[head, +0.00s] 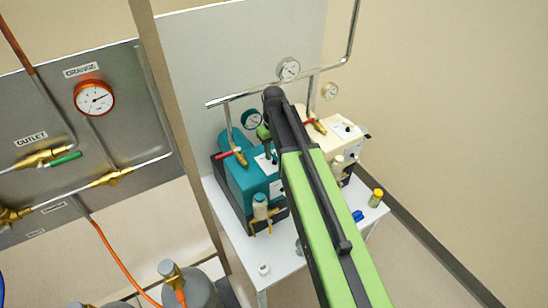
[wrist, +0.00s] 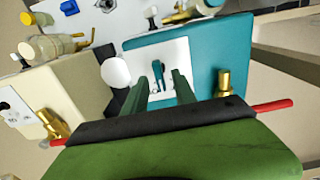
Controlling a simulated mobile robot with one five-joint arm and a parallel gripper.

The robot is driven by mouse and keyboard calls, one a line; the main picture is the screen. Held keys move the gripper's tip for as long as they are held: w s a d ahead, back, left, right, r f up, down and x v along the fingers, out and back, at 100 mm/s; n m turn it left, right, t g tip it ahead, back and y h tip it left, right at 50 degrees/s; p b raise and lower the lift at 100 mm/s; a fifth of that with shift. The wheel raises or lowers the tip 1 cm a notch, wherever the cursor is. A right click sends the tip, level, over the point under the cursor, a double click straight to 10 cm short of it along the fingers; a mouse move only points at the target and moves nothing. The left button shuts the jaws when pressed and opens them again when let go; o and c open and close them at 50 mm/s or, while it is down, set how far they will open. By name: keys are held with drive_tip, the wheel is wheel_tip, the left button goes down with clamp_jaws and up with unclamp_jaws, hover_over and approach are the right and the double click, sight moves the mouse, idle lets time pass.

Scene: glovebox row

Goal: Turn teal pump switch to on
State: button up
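The teal pump (head: 238,185) stands on a white bench beside a cream pump. It also shows in the wrist view (wrist: 206,60), where its white panel (wrist: 176,58) carries a small dark teal switch lever (wrist: 158,73). My gripper (wrist: 162,82) is open, with its two dark green fingers apart. In the wrist view the lever appears between the fingertips, and I see no clear contact. Whether the lever is at on or off is too small to read. In the head view my arm hides part of the teal pump's panel.
The cream pump (head: 347,140) is close on the right in the head view. Brass valves with red handles (wrist: 272,106) and pipes with gauges (head: 288,69) stand near the pumps.

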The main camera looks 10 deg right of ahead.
drive_tip(key=shift+r, duration=0.1)
drive_tip(key=shift+c, duration=0.2)
clamp_jaws()
drive_tip(key=shift+d, duration=0.15)
drive_tip(key=shift+m, duration=2.9)
